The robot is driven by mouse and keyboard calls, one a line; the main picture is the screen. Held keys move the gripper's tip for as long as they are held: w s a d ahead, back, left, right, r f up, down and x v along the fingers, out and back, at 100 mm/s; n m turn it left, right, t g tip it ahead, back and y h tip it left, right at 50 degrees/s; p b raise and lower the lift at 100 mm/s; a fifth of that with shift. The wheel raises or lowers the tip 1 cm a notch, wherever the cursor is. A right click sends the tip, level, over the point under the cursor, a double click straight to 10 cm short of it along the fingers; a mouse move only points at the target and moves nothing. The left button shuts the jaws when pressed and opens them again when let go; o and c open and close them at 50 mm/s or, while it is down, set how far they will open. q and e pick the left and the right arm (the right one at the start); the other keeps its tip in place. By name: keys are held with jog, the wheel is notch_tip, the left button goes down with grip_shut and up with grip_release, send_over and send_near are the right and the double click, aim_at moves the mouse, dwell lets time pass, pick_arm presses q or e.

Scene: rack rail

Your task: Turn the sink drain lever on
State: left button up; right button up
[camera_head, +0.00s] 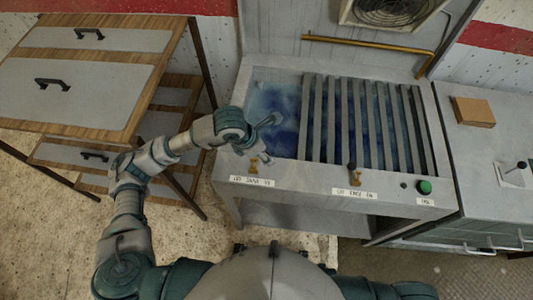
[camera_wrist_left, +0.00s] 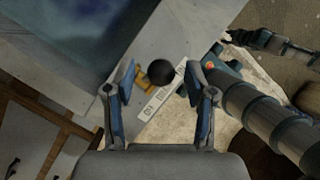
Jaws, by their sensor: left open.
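The sink (camera_head: 280,105) has a blue-stained basin with a slatted grate over its right part. The drain lever's brass-yellow base (camera_head: 253,163) sits on the front rim above a white label (camera_head: 252,181). My left gripper (camera_head: 257,136) is open over this lever and hides its upper part in the head view. In the left wrist view, the lever's round black knob (camera_wrist_left: 160,73) shows between the two open fingers (camera_wrist_left: 160,86), apart from both. Part of the yellow base (camera_wrist_left: 140,77) shows beside it. My right gripper seems to show small at the wrist view's upper right, its jaws unclear.
A second lever with a black knob (camera_head: 352,167) and a green button (camera_head: 424,187) are farther right on the sink front. A wooden drawer cabinet (camera_head: 90,70) stands at left. A counter (camera_head: 490,150) with a brown box (camera_head: 473,111) stands at right.

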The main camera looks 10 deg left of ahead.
pick_arm(q)
jog(key=v, duration=0.9)
jog(key=shift+r, duration=0.25)
jog(key=shift+a, duration=0.15)
